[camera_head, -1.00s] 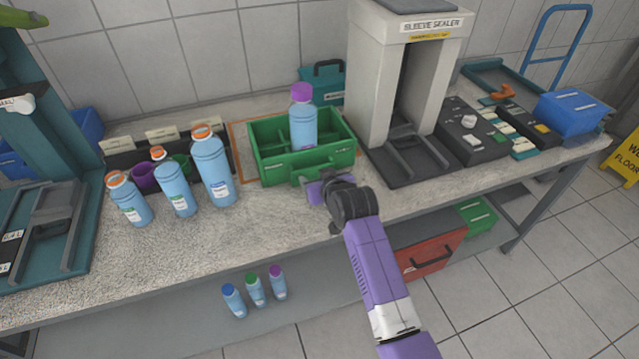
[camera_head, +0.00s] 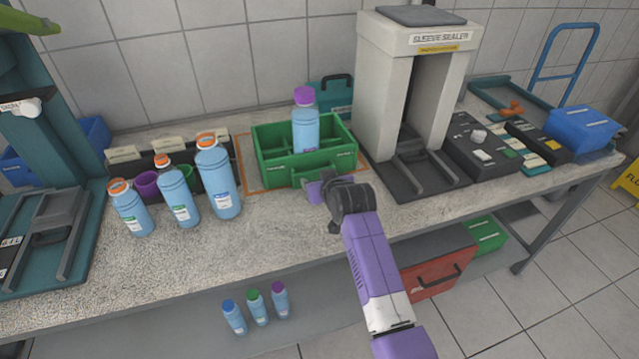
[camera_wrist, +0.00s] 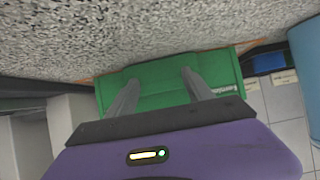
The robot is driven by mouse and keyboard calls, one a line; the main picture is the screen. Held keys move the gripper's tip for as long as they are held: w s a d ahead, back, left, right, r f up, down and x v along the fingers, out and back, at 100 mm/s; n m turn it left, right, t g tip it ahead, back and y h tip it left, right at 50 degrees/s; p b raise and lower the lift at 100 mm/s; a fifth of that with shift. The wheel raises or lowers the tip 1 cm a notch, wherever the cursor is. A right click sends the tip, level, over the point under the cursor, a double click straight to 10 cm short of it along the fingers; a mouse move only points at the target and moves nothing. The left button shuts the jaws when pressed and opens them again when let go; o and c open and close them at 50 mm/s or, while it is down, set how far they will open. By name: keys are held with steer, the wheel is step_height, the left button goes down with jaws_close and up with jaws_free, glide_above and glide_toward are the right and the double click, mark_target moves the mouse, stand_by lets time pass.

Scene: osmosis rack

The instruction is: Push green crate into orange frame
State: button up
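The green crate (camera_head: 275,168) stands on the bench, with a blue bottle with a purple cap (camera_head: 305,135) upright inside it. The thin orange frame (camera_head: 240,170) is marked flat on the bench around the crate. Its line shows at the crate's left, along the front left and at the right front corner; the rest is hidden by the crate and my gripper. My gripper (camera_head: 315,190) is low in front of the crate's front wall. In the wrist view its two fingers (camera_wrist: 160,92) are apart, with the green front wall (camera_wrist: 160,85) beyond. I cannot tell whether they touch it.
Several blue bottles (camera_head: 180,195) stand left of the crate. A white sleeve sealer (camera_head: 388,90) stands close at its right, and a teal case (camera_head: 333,97) behind. The bench in front is clear. A red box (camera_head: 437,275) is below.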

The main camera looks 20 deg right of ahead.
mark_target(312, 167)
steer(key=shift+w+f+b, duration=0.15)
steer(key=shift+w+b, duration=1.75)
steer(key=shift+w, duration=0.3)
steer(key=shift+w+b, duration=0.65)
steer(key=shift+w, duration=0.3)
steer(key=shift+w+b, duration=0.55)
steer(key=shift+b, duration=0.1)
steer(key=shift+s+r, duration=0.1)
steer(key=shift+r, duration=0.15)
steer(key=p+v, duration=0.7)
steer(key=p, duration=0.2)
steer(key=shift+s, duration=0.1)
steer(key=shift+s+r+p, duration=0.15)
steer(key=shift+s+p, duration=0.1)
steer(key=shift+p, duration=0.25)
steer(key=shift+s, duration=0.15)
